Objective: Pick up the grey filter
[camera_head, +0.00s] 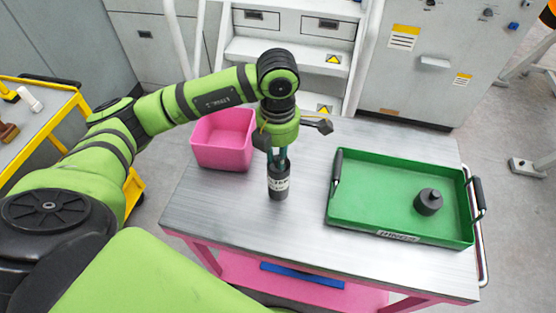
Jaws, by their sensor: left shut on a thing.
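The dark grey filter (278,188), a small cylinder with a pale label band, stands upright at the middle of the grey worktable, left of the green tray. My left gripper (278,160) comes down on it from above and is shut on its top. Whether the filter's base touches the table or hangs just above it, I cannot tell. My right gripper does not show.
A pink bin (222,148) stands at the table's back left. A green tray (350,205) with dark handles lies on the right and holds a dark knobbed part (428,202). The front of the worktable (250,230) is clear. A yellow cart (55,122) stands at left.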

